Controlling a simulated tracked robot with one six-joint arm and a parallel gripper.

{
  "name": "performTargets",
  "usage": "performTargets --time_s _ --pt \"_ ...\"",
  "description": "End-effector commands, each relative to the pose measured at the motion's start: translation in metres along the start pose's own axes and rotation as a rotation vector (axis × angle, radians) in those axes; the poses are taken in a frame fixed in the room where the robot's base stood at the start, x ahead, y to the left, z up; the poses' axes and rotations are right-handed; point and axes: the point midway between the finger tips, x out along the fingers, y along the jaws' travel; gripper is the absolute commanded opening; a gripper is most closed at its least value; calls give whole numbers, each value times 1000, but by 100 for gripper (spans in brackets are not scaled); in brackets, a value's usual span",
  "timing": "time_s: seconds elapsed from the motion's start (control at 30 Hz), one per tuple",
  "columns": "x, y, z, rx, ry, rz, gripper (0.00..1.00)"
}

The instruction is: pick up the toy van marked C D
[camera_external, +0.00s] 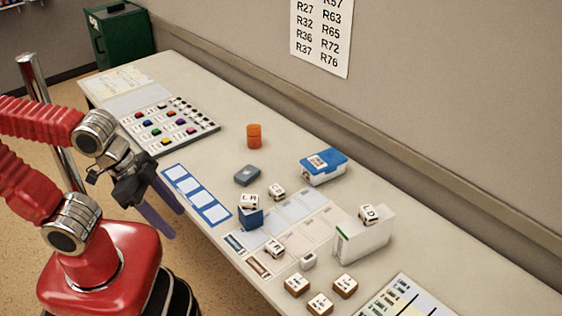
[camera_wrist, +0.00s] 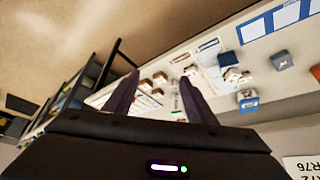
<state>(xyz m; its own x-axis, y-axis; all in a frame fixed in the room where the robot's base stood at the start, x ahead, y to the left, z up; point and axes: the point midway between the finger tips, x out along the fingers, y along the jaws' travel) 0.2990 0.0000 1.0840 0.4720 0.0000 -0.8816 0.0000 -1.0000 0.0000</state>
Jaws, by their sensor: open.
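Several small white-and-brown blocks with black letters lie on the table. The one on top of the white box (camera_external: 362,238) looks marked L D or C D; I cannot read this block (camera_external: 369,213) for certain. Another block (camera_external: 250,201), seemingly L R, sits on a blue cube (camera_external: 249,219). My gripper (camera_external: 177,223) is open and empty, at the table's near edge, left of the blocks and well apart from them. In the wrist view my gripper (camera_wrist: 158,79) has its two fingers spread, with several blocks (camera_wrist: 160,77) far beyond them. Letters are too small to read there.
A blue case (camera_external: 323,168), a grey box (camera_external: 247,175) and an orange cylinder (camera_external: 254,136) stand on the table. A tray of coloured pieces (camera_external: 170,126) lies at the far left. A wall runs behind the table. The table between the tray and orange cylinder is clear.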

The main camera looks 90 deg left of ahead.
Motion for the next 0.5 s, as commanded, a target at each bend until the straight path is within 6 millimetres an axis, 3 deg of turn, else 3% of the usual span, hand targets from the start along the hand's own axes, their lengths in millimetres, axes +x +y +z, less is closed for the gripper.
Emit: performTargets --time_s 0.27,0.5 --pt "0 -2 -4 -23 -11 0 51" --pt "5 -13 -22 -173 -89 12 51"
